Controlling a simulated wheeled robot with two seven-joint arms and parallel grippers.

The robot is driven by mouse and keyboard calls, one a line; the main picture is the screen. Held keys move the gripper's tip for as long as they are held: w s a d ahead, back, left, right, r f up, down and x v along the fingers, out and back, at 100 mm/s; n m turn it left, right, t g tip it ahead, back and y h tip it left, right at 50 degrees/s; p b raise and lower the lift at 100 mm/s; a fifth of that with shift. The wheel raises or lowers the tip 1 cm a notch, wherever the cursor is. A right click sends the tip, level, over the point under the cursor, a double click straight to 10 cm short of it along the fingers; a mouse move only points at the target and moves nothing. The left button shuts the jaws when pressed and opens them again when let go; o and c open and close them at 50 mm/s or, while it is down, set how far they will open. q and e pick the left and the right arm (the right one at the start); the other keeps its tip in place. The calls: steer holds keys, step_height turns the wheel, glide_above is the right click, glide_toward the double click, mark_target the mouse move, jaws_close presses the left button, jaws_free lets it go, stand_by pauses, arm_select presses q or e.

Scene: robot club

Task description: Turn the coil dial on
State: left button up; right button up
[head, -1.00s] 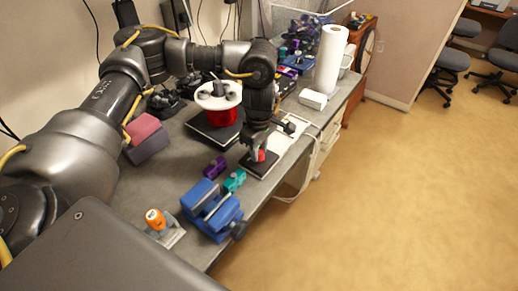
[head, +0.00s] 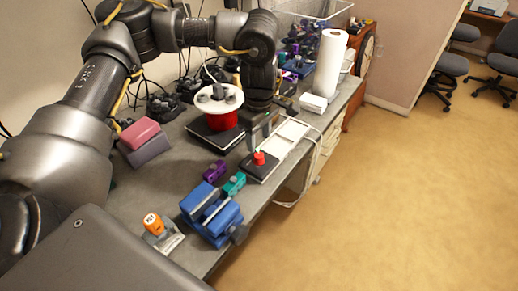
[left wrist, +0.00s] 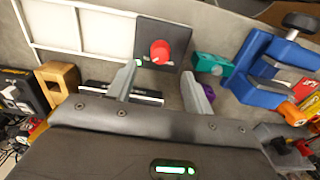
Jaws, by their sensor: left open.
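A red knob (head: 259,158) stands on a flat black base (head: 254,170) near the bench's front edge; it looks like the coil dial. The knob also shows in the left wrist view (left wrist: 160,52), just beyond the fingertips and roughly centred between them. A red coil (head: 222,119) with a white disc on top stands on a larger black base behind it. My left gripper (head: 262,128) is above and behind the knob, apart from it. Its fingers (left wrist: 160,70) are open with nothing between them. My right gripper is in neither view.
A blue vise (head: 212,215), a teal block (head: 234,183) and a purple block (head: 215,171) sit close to the dial base. A white tray (head: 291,133) lies beyond it. A paper towel roll (head: 330,65) stands farther back.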

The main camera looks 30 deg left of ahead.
mark_target(259, 155)
arm_select(q)
steer(key=shift+r, duration=2.1)
step_height(259, 155, down, 11)
steer(key=shift+r+p, duration=0.1)
steer(key=shift+p, duration=0.35)
steer(key=shift+r, duration=0.1)
